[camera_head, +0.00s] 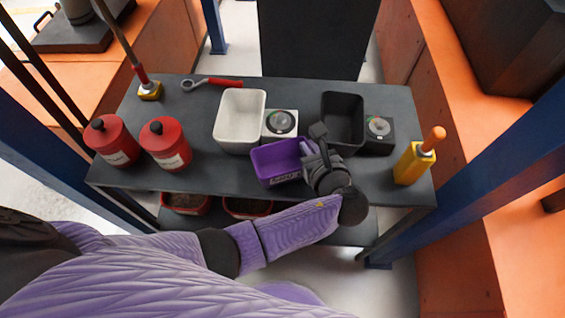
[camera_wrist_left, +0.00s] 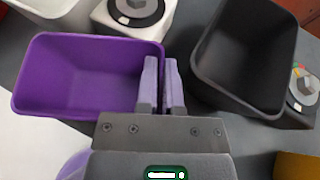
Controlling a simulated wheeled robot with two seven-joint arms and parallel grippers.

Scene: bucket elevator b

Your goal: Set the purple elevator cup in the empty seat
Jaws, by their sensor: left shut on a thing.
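The purple elevator cup (camera_head: 277,161) is an open rectangular bin near the front edge of the dark table, in front of the white cup. My left gripper (camera_head: 312,150) is shut on its right wall. In the left wrist view the purple cup (camera_wrist_left: 85,75) lies left of the fingers (camera_wrist_left: 160,85), which pinch the wall with one finger on each side. The cup looks about level, its opening up. I cannot tell whether it touches the table. I cannot make out an empty seat in either view. My right gripper is not in view.
On the table (camera_head: 215,178) stand a white cup (camera_head: 239,121) and a black cup (camera_head: 342,122), each beside a dial device. A dark panel (camera_head: 315,40) rises behind.

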